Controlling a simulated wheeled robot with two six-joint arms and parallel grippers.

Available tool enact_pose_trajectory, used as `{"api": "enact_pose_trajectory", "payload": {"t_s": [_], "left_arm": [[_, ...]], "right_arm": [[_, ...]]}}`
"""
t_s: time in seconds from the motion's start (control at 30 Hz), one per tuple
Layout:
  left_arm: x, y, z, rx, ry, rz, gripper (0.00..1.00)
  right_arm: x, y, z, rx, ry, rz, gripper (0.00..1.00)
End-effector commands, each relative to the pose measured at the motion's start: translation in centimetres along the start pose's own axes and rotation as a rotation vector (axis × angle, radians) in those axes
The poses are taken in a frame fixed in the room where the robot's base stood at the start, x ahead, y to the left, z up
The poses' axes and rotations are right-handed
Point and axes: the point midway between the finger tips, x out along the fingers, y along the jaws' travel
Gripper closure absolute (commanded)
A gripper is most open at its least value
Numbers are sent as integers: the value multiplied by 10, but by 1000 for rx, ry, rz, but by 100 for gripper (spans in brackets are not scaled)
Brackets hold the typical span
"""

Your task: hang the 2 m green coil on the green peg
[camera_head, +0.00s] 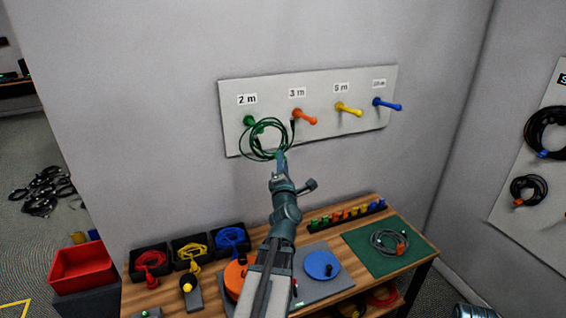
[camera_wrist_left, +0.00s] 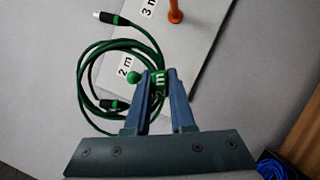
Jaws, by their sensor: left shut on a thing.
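The green coil (camera_head: 243,145) is a loop of dark green cable with dark plugs, held up in front of the peg board. My left gripper (camera_head: 280,157) is shut on it at its lower right. In the left wrist view the fingers (camera_wrist_left: 158,92) pinch the coil's green tag, and the coil (camera_wrist_left: 82,85) spreads to their left. The green peg (camera_head: 250,120), under the "2 m" label, shows at the coil's upper part. Its round tip (camera_wrist_left: 132,78) appears inside the loop's outline in the wrist view. I cannot tell whether the loop is around the peg or in front of it.
The board (camera_head: 350,135) also has an orange peg (camera_head: 306,117), a yellow peg (camera_head: 349,109) and a blue peg (camera_head: 387,104), all bare. A plug end of the coil hangs near the orange peg. Below, the wooden table (camera_head: 350,215) holds cable bins, reels and a green mat (camera_head: 360,262).

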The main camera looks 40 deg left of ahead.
Motion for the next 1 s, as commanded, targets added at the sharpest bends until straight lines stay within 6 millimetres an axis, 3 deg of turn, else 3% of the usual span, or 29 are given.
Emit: {"api": "enact_pose_trajectory", "payload": {"t_s": [1.0], "left_arm": [[62, -9, -30, 1, 1, 1, 100]], "right_arm": [[10, -1, -1, 0, 0, 0, 50]]}}
